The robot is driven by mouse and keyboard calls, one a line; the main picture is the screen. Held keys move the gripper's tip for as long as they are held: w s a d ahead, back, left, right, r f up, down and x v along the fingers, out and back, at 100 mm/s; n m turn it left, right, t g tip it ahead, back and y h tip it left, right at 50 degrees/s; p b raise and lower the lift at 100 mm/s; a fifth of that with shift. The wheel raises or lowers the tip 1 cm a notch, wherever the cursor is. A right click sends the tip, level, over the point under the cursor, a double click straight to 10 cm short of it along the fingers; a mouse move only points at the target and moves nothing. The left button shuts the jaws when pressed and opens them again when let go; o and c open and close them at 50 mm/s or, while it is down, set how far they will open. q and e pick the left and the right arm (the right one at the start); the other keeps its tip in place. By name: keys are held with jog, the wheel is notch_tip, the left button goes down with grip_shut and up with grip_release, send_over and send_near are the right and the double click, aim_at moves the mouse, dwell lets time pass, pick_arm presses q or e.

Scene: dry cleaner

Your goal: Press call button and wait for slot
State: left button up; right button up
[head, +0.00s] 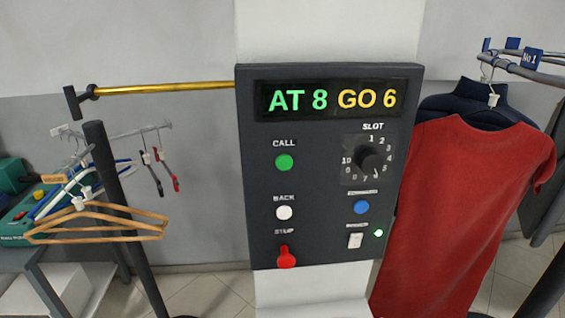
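The dark control panel (325,225) stands in the middle of the head view. Its display (337,99) reads "AT 8" in green and "GO 6" in yellow. The green call button (284,162) sits under the label CALL on the left side. The slot dial (369,160) is at the upper right, with numbers around it; its pointer is too small to read surely. Below are a white back button (284,212), a red stop control (286,257), a blue button (361,207) and a white switch (355,241) beside a lit green lamp (379,233). Neither gripper is in view.
A red garment (455,210) and a dark one (462,104) hang from a rail at right, near the panel's edge. At left are a brass bar (165,87), a dark post (119,200) and wooden hangers (95,222). The space before the panel looks clear.

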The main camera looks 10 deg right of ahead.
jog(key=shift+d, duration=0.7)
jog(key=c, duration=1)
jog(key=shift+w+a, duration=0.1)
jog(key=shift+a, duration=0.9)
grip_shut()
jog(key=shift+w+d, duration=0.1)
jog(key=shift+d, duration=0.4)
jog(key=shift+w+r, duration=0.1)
